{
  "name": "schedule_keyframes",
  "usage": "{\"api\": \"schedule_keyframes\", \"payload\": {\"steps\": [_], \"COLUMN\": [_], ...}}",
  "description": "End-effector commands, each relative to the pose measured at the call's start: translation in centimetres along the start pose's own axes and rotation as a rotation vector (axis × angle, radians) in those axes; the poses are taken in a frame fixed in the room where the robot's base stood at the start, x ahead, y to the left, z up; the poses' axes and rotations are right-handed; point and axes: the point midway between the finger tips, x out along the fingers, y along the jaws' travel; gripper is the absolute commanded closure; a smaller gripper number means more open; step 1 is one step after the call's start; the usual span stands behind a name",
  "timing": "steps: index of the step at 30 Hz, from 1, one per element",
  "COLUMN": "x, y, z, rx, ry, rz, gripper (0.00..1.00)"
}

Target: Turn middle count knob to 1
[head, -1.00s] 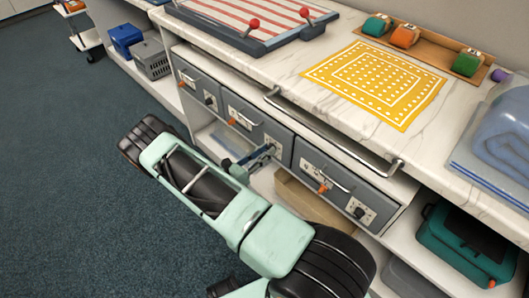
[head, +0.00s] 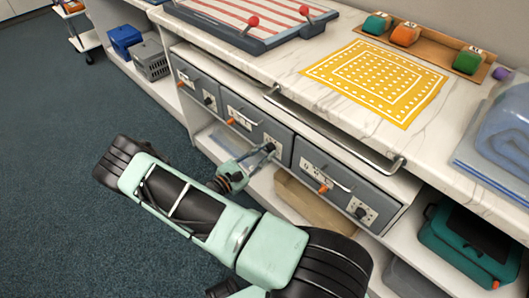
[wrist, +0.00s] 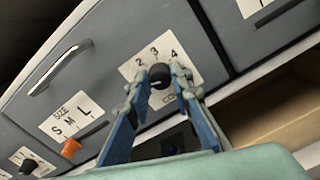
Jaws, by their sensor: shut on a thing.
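The middle count knob is a black knob (wrist: 160,76) on a white plate (wrist: 150,62) on the grey middle drawer (wrist: 110,65). The plate shows 2, 3 and 4; the rest of the scale is hidden behind my finger. My gripper (wrist: 160,80) is shut on this knob, one blue-padded finger on each side. I cannot tell which number the knob points to. In the head view my gripper (head: 268,150) meets the right part of the middle drawer front. The orange size knob (wrist: 71,148), by the letters S, M, L, is on the same drawer.
Drawers with similar knobs flank it: a left drawer (head: 197,87) and a right drawer (head: 345,182). A metal rail (head: 330,135) runs along the counter edge above. Below is a shelf with a wooden box (head: 312,205). The floor (head: 60,130) to the left is clear.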

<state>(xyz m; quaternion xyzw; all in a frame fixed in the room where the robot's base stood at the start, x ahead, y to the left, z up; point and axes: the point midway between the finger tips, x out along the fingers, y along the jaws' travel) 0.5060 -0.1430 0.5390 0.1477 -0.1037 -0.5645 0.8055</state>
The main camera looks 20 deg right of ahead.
Motion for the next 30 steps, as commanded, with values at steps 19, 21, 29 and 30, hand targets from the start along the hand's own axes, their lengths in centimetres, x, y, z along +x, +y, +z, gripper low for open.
{"api": "schedule_keyframes", "payload": {"steps": [19,21,29,30], "x": [-0.02,-0.02,-0.03,-0.13], "y": [-0.02,-0.02,0.0,0.01], "z": [-0.03,-0.03,-0.02,-0.02], "rx": [0.03,0.03,0.03,0.03], "ry": [0.001,0.001,0.0,0.001], "rz": [0.0,0.0,0.0,0.0], "gripper": [0.71,0.63,0.62,0.62]}}
